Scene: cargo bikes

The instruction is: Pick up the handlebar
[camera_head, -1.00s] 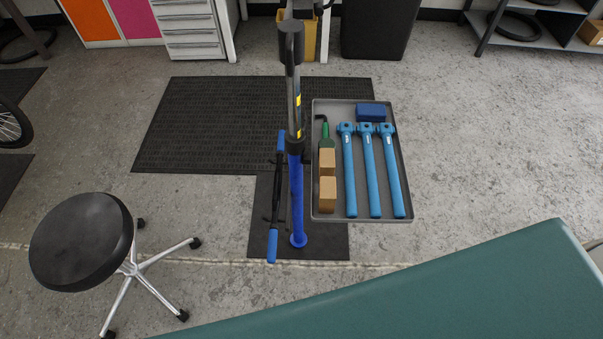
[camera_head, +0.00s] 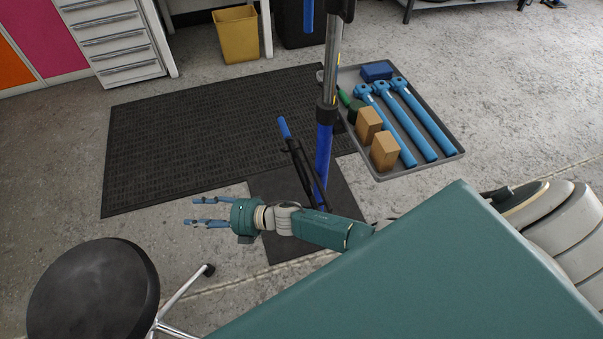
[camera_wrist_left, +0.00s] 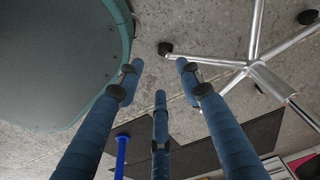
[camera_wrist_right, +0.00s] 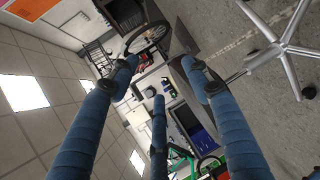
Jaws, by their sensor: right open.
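The handlebar appears to be the thin black bar (camera_head: 299,166) with a blue grip at its upper end, in the head view. It is tilted close beside the blue post of the stand, and its lower end is partly hidden by my right arm. My right gripper (camera_head: 208,212) is open and empty, pointing left, apart from the bar and to its lower left. Its spread fingers also show in the right wrist view (camera_wrist_right: 160,68). My left gripper (camera_wrist_left: 160,72) shows only in its wrist view, fingers spread and empty. No handlebar is recognisable in either wrist view.
The stand's post (camera_head: 325,138) rises beside a grey tray (camera_head: 455,148) with blue tools and wooden blocks. A black stool (camera_head: 93,295) stands at the lower left. A yellow bin (camera_head: 237,36) and drawers are at the back. The dark mat (camera_head: 200,130) is largely clear.

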